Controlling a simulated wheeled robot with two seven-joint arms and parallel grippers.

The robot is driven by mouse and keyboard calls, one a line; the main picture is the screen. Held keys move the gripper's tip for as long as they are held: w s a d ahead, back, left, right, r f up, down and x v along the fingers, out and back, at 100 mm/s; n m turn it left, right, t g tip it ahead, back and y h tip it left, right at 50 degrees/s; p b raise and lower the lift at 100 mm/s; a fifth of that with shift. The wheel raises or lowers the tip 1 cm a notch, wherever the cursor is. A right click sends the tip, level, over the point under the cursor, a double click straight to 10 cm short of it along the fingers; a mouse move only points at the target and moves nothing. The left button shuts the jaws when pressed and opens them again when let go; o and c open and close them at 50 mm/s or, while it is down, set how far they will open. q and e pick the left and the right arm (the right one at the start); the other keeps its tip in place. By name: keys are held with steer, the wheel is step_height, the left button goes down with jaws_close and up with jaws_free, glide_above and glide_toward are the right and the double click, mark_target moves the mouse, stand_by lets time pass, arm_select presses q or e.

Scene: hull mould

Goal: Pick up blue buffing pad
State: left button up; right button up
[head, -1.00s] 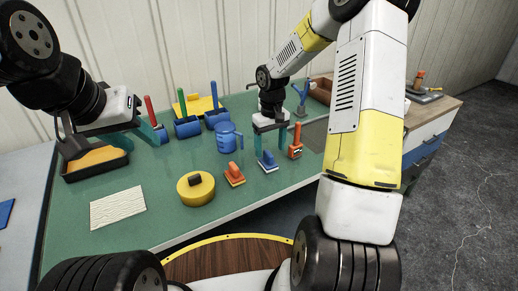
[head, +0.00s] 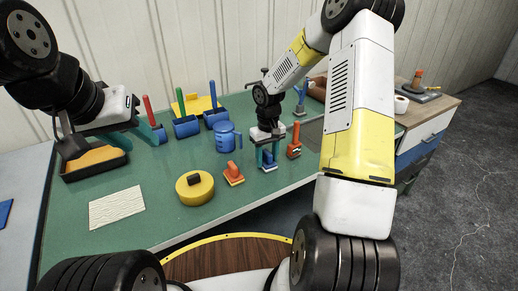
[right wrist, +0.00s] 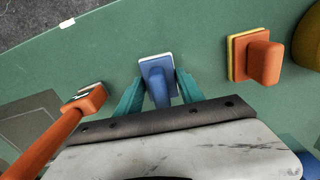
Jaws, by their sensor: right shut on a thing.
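The blue buffing pad (head: 268,160) stands on the green table, a blue handle on a blue block with a pale base. It also shows in the right wrist view (right wrist: 157,80), between the teal fingers. My right gripper (head: 267,155) points down over it and is shut on its handle. The pad's base looks to be on or just above the table; I cannot tell which.
An orange pad (head: 233,174) stands left of the blue pad, and an orange-handled tool (head: 294,139) stands to its right. A blue jug (head: 228,138) is behind. A yellow disc (head: 195,188) and a white sheet (head: 117,207) lie at the front left.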

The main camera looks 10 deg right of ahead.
mark_target(267, 154)
steer(key=shift+r, duration=0.5)
steer(key=r, duration=0.1)
steer(key=s+r, duration=0.1)
steer(key=shift+a+r, duration=0.15)
steer(key=shift+r, duration=0.2)
steer(key=s+a, duration=0.2)
steer(key=s, duration=0.5)
steer(key=s+a+r, duration=0.1)
steer(key=s+a, duration=0.1)
steer(key=s, duration=0.5)
steer(key=shift+s+a+r, duration=0.15)
steer(key=shift+a, duration=0.2)
steer(key=o, duration=0.6)
steer(key=c, duration=0.4)
